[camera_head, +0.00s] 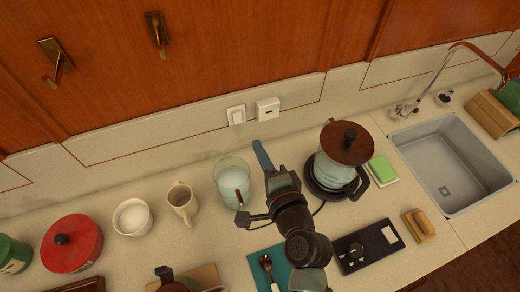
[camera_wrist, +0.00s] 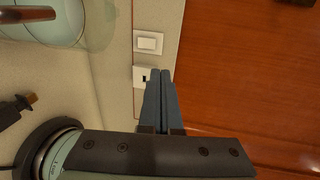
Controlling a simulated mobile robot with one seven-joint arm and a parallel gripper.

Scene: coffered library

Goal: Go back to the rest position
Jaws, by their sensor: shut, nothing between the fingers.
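My gripper (camera_head: 263,158) is raised over the counter (camera_head: 150,265), in front of the backsplash. Its blue fingers are together and empty, pointing up and slightly left in the head view. In the wrist view the closed fingers (camera_wrist: 160,98) point toward the wall, with the outlet partly behind them. My gripper is between the glass jar (camera_head: 232,172) on its left and the glass kettle (camera_head: 338,168) on its right, apart from both as far as I can tell.
A mug (camera_head: 184,203), white bowl (camera_head: 132,217) and red pot (camera_head: 71,246) stand left. Right are a green-and-white sponge (camera_head: 382,169), black panel (camera_head: 367,247), brush (camera_head: 419,225) and sink (camera_head: 446,165). A spoon (camera_head: 268,267) lies on a teal cloth (camera_head: 256,262) near my arm.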

